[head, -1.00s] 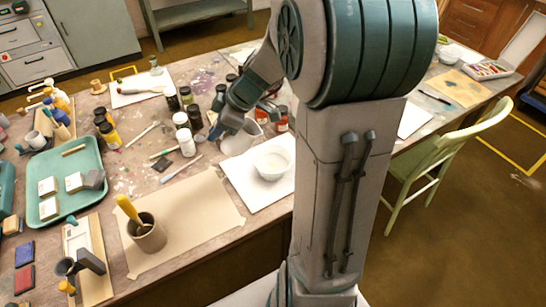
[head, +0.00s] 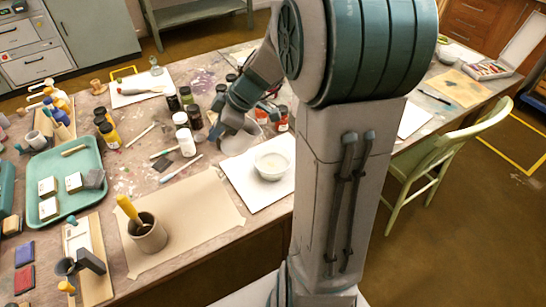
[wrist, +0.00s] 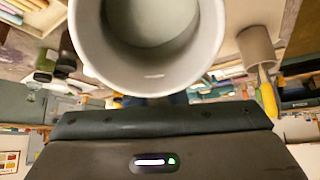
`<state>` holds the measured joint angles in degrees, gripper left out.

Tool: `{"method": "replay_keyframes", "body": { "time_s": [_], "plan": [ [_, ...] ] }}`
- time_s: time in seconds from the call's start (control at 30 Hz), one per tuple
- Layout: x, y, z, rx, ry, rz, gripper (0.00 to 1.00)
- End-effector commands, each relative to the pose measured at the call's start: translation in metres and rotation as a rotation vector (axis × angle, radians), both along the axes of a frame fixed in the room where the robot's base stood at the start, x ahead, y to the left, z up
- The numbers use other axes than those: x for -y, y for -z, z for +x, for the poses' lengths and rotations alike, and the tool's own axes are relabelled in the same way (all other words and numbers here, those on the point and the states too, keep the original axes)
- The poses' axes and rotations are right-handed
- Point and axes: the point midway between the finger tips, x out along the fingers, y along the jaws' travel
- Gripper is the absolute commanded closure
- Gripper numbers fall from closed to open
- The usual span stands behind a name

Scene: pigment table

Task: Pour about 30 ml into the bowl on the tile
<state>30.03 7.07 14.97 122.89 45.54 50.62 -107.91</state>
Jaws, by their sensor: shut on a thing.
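My gripper (head: 238,124) is shut on a pale grey-white jug (head: 236,142), held over the back left part of the white tile (head: 256,196). The white bowl (head: 272,163) sits on the tile, just right of the jug and in front of it. In the wrist view the jug (wrist: 88,50) fills the top middle, and I look into its round mouth. A pale grey surface shows inside; its level is hard to read. No stream is visible between jug and bowl. My arm hides part of the gripper, and the bowl cannot be made out in the wrist view.
Several pigment jars (head: 193,117) stand close behind and left of the jug. A grey pot (head: 148,236) with a yellow-handled tool stands on brown paper (head: 195,215) at the front. A green tray (head: 88,160) lies at the left.

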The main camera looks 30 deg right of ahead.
Motion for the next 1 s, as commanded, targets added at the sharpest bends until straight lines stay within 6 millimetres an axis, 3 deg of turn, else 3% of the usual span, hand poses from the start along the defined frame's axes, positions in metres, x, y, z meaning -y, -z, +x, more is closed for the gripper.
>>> {"method": "replay_keyframes", "body": {
  "time_s": [0.47, 0.77, 1.0],
  "plan": [
    [-0.001, 0.000, 0.000, -0.002, 0.000, -0.006, 1.00],
    [-0.010, 0.003, 0.003, -0.049, -0.004, -0.098, 1.00],
    [-0.016, 0.026, 0.006, -0.113, -0.002, -0.209, 1.00]
  ]
}}
